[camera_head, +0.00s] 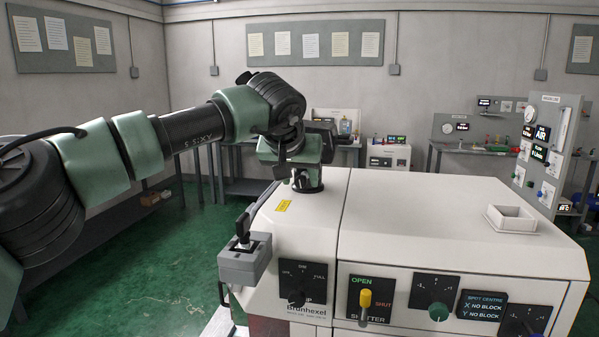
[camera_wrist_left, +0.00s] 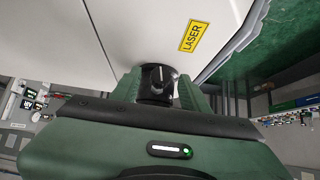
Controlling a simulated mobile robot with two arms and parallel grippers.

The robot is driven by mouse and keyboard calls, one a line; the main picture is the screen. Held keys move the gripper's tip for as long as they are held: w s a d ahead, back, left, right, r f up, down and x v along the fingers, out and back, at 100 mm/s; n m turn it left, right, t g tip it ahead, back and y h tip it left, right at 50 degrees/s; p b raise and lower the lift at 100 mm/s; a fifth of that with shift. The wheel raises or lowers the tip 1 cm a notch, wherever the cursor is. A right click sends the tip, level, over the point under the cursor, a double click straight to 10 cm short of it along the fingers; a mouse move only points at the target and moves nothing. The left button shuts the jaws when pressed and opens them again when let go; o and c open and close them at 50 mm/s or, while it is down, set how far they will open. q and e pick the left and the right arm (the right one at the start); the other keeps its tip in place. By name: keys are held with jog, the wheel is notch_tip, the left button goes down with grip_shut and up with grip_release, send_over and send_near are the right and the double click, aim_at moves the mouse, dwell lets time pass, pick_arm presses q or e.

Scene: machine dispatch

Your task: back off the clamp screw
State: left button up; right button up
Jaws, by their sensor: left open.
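A black round knob (camera_head: 307,184), which seems to be the clamp screw, stands on the white machine top (camera_head: 395,205) near its back left corner. In the left wrist view the knob (camera_wrist_left: 157,82) shows a pale mark and sits between the green fingers. My left gripper (camera_head: 300,170) reaches down from above, with its fingers open on either side of the knob. I cannot tell whether they touch it. The gripper hides part of the knob. My right gripper is not in view.
A yellow LASER label (camera_wrist_left: 194,36) lies beside the knob. A grey block (camera_head: 243,262) with a black lever hangs at the machine's left front. The front panel has a yellow shutter handle (camera_head: 365,300) and several dials. A square white rim (camera_head: 511,219) stands at right.

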pick_arm(q)
jog(key=shift+w+f, duration=0.15)
jog(key=shift+w, duration=0.05)
jog(key=shift+s, duration=0.1)
jog(key=shift+c, duration=0.4)
grip_shut()
jog(key=shift+a+n+h, duration=0.3)
jog(key=shift+n+h, duration=0.3)
jog(key=shift+h, duration=0.5)
jog(key=shift+a+f+n+g+h+b, duration=0.15)
jog(key=shift+n+h, duration=0.1)
jog(key=shift+h, duration=0.25)
jog(key=shift+a+n+g+h+b, duration=0.15)
jog(key=shift+n+h, duration=0.1)
jog(key=shift+h, duration=0.25)
jog(key=shift+n+h, duration=0.4)
jog(key=shift+h, duration=0.1)
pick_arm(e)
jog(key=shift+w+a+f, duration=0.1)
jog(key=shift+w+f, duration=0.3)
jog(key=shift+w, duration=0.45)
